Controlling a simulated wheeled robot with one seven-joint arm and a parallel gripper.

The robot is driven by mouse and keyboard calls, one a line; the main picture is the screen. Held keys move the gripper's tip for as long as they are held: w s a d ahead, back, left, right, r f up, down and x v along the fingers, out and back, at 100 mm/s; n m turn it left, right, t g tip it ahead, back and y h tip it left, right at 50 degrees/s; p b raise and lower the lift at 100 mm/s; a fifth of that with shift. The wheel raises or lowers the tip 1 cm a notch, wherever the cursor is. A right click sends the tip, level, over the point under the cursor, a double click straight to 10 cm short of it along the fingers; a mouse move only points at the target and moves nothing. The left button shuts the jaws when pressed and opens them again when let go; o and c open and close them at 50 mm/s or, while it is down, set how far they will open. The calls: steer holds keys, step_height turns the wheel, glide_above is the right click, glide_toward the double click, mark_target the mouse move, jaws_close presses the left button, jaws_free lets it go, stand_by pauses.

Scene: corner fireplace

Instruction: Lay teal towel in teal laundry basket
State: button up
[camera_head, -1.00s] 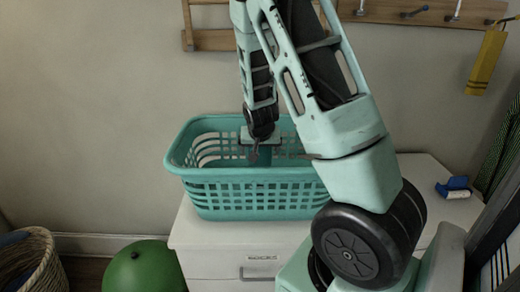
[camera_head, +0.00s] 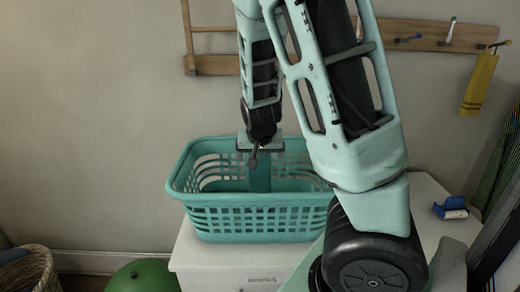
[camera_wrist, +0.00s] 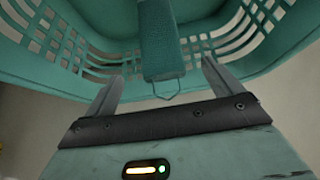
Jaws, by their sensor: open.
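The teal laundry basket (camera_head: 262,216) stands upright on a white cabinet. The narrow teal towel (camera_head: 260,177) is inside it, seen through the open top. In the wrist view the towel (camera_wrist: 162,42) extends away from my gripper into the basket (camera_wrist: 62,52), with a thin hanging loop at its near end. My gripper (camera_head: 258,151) is over the basket's opening, pointing down. In the wrist view the fingers of my gripper (camera_wrist: 162,84) are spread, one on each side of the towel's near end, with gaps. Whether the towel's far end touches the basket floor is unclear.
The white cabinet top (camera_head: 432,205) holds a small blue object (camera_head: 451,207) at right. A wooden hook rail (camera_head: 425,36) with a yellow strip (camera_head: 479,82) is on the wall. A green ball (camera_head: 143,277) and a wicker basket (camera_head: 27,270) are at lower left.

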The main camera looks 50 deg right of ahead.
steer(key=s+a+n+g+y, duration=0.1)
steer(key=a+n+y, duration=0.5)
steer(key=a, duration=1.6)
steer(key=s+a+r+n+g, duration=0.3)
steer(key=s+a+n, duration=0.8)
steer(key=s+a, duration=0.6)
steer(key=shift+s+n, duration=0.4)
steer(key=shift+a+r, duration=0.1)
steer(key=shift+c, duration=0.2)
